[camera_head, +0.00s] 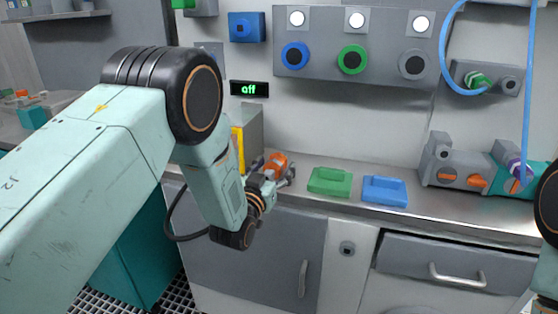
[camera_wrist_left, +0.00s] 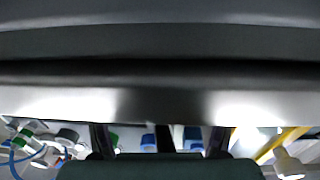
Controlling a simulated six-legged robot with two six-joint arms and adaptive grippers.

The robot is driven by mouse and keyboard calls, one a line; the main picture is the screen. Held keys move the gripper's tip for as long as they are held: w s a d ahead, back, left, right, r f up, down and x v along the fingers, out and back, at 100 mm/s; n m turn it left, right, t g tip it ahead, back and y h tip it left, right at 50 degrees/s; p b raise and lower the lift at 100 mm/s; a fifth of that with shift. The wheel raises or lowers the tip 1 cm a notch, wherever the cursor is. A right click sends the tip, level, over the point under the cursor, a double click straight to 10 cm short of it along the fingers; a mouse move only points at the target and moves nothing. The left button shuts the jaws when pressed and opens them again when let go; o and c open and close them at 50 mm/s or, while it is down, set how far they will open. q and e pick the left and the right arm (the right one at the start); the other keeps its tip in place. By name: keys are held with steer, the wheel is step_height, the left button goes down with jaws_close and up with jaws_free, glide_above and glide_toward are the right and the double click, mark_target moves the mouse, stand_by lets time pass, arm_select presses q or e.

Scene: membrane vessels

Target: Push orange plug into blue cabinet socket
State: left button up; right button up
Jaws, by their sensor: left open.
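My left arm comes in from the left in the head view. Its gripper (camera_head: 284,176) is at the counter's left part and is open. An orange plug-like piece (camera_head: 276,162) shows right at its fingers; I cannot tell whether they touch it. A blue square socket box (camera_head: 247,27) is on the wall above, well away from the gripper. In the left wrist view a large dark shape fills the upper part, and two dark finger-like parts (camera_wrist_left: 160,140) show below it. No orange plug can be made out there. My right gripper is not in view.
A green block (camera_head: 330,181) and a blue block (camera_head: 385,190) sit on the counter right of the gripper. A grey wall panel (camera_head: 325,72) has coloured rings. A green "off" display (camera_head: 249,89) is on the wall. Grey fittings (camera_head: 458,172) and a blue hose (camera_head: 528,90) are at right.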

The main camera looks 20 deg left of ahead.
mark_target(268, 179)
arm_select(q)
steer(key=shift+c, duration=0.2)
jaws_close()
stand_by(0.4)
steer(key=shift+s+a+f+p, duration=0.15)
steer(key=shift+s+p, duration=0.5)
steer(key=shift+s, duration=0.9)
steer(key=shift+s+a+f+p, duration=0.15)
steer(key=shift+s+p, duration=0.1)
steer(key=shift+s, duration=0.55)
steer(key=shift+s+d+f+p, duration=0.15)
steer(key=shift+s+p, duration=0.1)
steer(key=shift+s, duration=0.55)
steer(key=shift+a, duration=0.1)
